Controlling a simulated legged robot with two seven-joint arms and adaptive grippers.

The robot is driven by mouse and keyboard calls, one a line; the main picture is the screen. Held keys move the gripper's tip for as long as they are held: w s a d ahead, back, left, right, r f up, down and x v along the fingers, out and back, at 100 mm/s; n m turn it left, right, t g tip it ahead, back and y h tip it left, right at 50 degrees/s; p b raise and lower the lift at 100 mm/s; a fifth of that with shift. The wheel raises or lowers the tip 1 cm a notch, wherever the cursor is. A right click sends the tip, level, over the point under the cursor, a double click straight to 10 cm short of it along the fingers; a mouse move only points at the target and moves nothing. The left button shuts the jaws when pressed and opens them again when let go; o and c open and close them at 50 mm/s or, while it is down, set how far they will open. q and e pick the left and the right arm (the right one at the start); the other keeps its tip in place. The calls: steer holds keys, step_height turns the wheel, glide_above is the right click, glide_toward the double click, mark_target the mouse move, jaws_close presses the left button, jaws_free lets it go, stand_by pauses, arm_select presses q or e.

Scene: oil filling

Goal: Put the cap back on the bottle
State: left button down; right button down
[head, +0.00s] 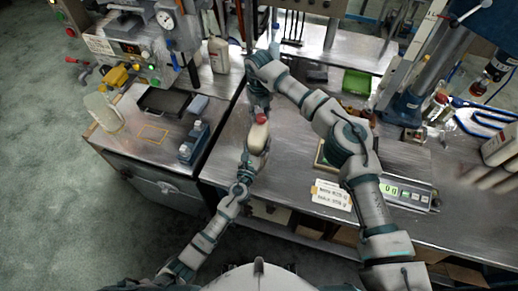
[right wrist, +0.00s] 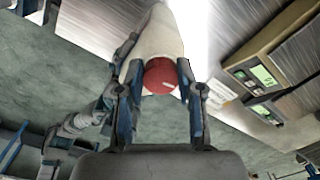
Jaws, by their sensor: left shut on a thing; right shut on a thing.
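A pale bottle (head: 257,140) is held between my two arms above the front edge of the middle bench. My left gripper (head: 250,158) is shut on its body from below. A red cap (head: 262,118) is at the bottle's top end. My right gripper (head: 261,106) comes down from above and is shut on the cap. In the right wrist view the red cap (right wrist: 161,76) lies between the two fingers (right wrist: 160,88), in line with the white bottle (right wrist: 166,35) behind it. The cap hides the neck, so I cannot tell how far it is seated.
A scale (head: 405,193) with a green display and a label card (head: 331,195) are at the right. The left bench holds a jug (head: 103,112), a black tray (head: 165,100), a blue-grey container (head: 193,142) and another bottle (head: 218,56). A green bin (head: 356,82) stands behind.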

arm_select(q)
steer(key=shift+s+d+r, duration=0.1)
steer(key=shift+d+r, duration=0.05)
steer(key=shift+d, duration=0.25)
arm_select(e)
steer(key=m, duration=0.3)
steer(key=a+m, duration=0.1)
steer(key=m, duration=0.1)
steer(key=shift+s+f, duration=0.15)
steer(key=shift+s, duration=0.15)
steer(key=m, duration=0.4)
steer(key=shift+f+m, duration=0.1)
steer(key=shift+m, duration=0.2)
steer(key=c, duration=1.1)
jaws_free()
steer(key=shift+c, duration=0.2)
steer(key=o, duration=0.4)
steer(key=shift+w, duration=0.2)
arm_select(q)
steer(key=shift+w, duration=0.2)
arm_select(e)
steer(key=shift+d, duration=0.1)
arm_select(q)
steer(key=shift+a, duration=0.1)
arm_select(e)
steer(key=shift+w+d+r, duration=0.1)
steer(key=shift+d+r, duration=0.05)
steer(key=shift+r, duration=0.1)
